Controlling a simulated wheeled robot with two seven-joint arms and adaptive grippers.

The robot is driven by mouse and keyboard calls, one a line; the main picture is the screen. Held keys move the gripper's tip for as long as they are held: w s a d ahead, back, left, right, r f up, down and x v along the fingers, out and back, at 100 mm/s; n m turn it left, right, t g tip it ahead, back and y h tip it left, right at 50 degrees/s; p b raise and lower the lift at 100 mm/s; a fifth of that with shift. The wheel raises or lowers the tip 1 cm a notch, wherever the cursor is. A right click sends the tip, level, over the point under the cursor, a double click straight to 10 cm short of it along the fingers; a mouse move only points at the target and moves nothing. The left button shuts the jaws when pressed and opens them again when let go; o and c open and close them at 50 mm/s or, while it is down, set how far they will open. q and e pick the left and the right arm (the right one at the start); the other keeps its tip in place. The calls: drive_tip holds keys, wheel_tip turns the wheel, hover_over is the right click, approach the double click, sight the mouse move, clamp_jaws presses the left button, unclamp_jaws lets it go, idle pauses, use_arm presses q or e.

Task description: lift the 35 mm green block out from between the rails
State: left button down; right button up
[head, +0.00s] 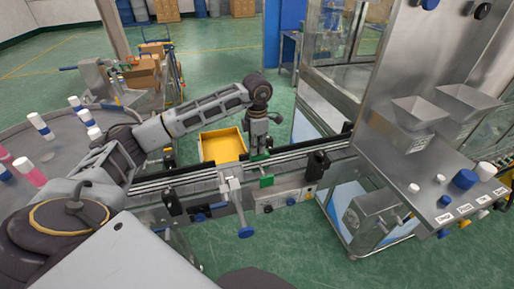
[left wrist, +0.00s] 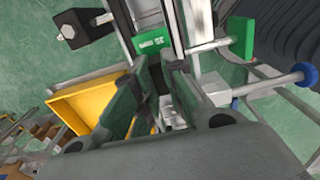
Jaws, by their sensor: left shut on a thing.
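The green block (left wrist: 150,45) shows in the left wrist view with pale lettering on its face, at the tips of my left gripper (left wrist: 158,66). In the head view the green block (head: 259,157) is a small patch at the conveyor rails, directly below my left gripper (head: 259,150), which points down. My left gripper is shut on the block, and the fingers hide part of it. I cannot tell whether the block is clear of the rails (head: 300,152). My right gripper is not in view.
Another green piece (head: 266,181) is on the conveyor's front side, beside a blue-knobbed handle (head: 245,231). A yellow bin (head: 222,146) stands behind the conveyor. A steel machine with hoppers (head: 418,112) stands at right, a round table with bottles (head: 40,125) at left.

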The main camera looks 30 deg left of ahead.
use_arm(q)
drive_tip(key=shift+r+p, duration=2.4)
drive_tip(key=shift+r, duration=2.1)
